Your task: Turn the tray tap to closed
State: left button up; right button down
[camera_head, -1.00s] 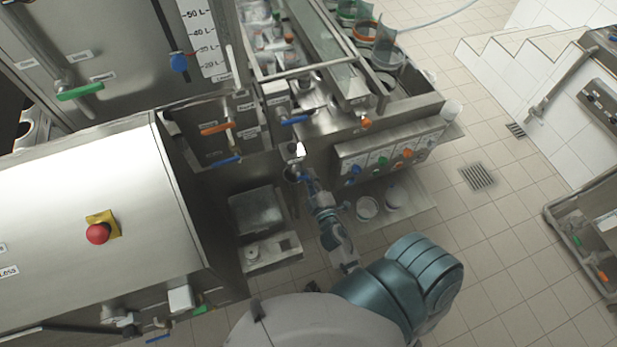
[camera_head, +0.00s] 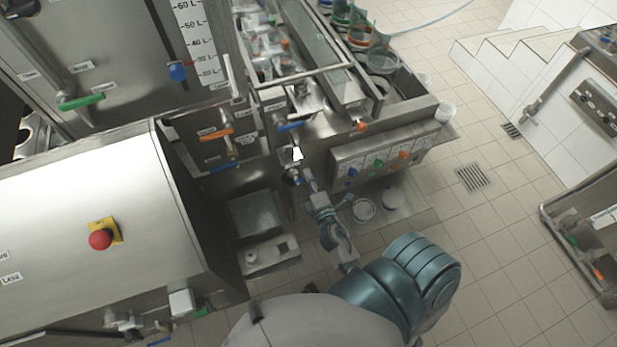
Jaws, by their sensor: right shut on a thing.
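My right arm reaches from the bottom of the head view up to the front of the metal filling machine. My right gripper (camera_head: 303,181) is at a small tap with a blue part (camera_head: 298,181), low on the machine's front below a spout. The gripper is shut on this tap, whose handle is mostly hidden by the fingers, so its exact angle cannot be told. Which label belongs to this tap is too small to read. My left gripper is out of view.
Above the gripper are a blue lever (camera_head: 290,127) and an orange lever (camera_head: 216,134). A knob panel (camera_head: 380,160) stands to the right. A red emergency button (camera_head: 100,239) is on the cabinet at left. Open tiled floor lies to the right, with a drain (camera_head: 471,178).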

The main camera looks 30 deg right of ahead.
jog(key=shift+f, duration=0.25)
jog(key=c, duration=1.1)
grip_release()
jog(key=shift+c, duration=0.2)
jog(key=shift+a+r, duration=0.1)
